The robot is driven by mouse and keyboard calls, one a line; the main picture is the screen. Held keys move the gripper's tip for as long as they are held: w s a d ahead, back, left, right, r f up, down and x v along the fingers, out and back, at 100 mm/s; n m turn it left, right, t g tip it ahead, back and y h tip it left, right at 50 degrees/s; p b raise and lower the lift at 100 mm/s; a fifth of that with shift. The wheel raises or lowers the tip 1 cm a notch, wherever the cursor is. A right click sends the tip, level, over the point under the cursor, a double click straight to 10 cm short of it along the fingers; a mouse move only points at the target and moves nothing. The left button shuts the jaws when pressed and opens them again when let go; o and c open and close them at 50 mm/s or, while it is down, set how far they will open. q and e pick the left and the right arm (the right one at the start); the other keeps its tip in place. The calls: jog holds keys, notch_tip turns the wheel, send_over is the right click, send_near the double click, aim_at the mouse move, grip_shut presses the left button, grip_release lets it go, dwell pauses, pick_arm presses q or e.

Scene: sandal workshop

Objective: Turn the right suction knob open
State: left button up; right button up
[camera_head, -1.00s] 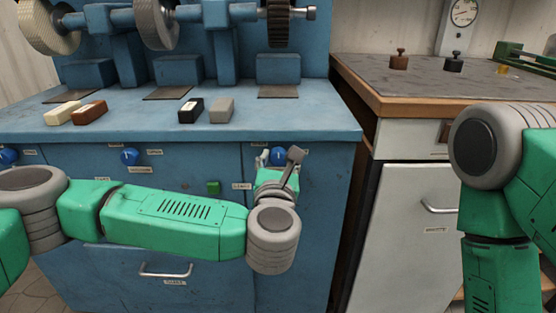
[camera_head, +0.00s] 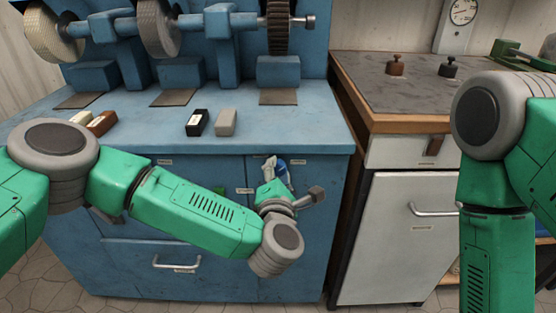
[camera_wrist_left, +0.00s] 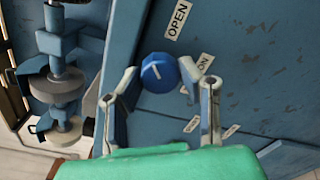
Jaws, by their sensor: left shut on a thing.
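The right suction knob, round and blue with a white pointer mark, is on the front of the blue machine cabinet. It shows in the left wrist view (camera_wrist_left: 160,72) and, partly hidden by my fingers, in the head view (camera_head: 283,164). My left gripper (camera_wrist_left: 162,78) has one finger on each side of the knob and is shut on it. A white OPEN label (camera_wrist_left: 178,19) sits above and slightly right of the knob in the wrist view. My right gripper is out of view.
The blue bench (camera_head: 280,135) carries grinding wheels and several small blocks, including a black one (camera_head: 197,122) and a grey one (camera_head: 226,121). A white cabinet (camera_head: 390,240) stands to the right under a wooden-edged worktop (camera_head: 400,122). Tiled floor shows below.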

pick_arm(q)
jog(key=m+p, duration=0.3)
jog(key=m, duration=0.1)
jog(key=shift+s+d+p, duration=0.15)
jog(key=shift+p, duration=0.15)
jog(key=m+p, duration=0.1)
jog(key=m, duration=0.2)
jog(key=shift+f+p, duration=0.2)
jog(key=shift+p, duration=0.15)
jog(key=shift+m+p, duration=0.3)
jog(key=shift+m, duration=0.3)
jog(key=shift+s+f, duration=0.1)
jog(key=shift+f, duration=0.1)
jog(key=o, duration=1.1)
jog(key=shift+r, duration=0.1)
jog(key=shift+r, duration=0.1)
jog(key=s, duration=1.1)
jog(key=shift+s+d+r, duration=0.1)
jog(key=shift+s+r, duration=0.05)
jog(key=shift+s, duration=0.2)
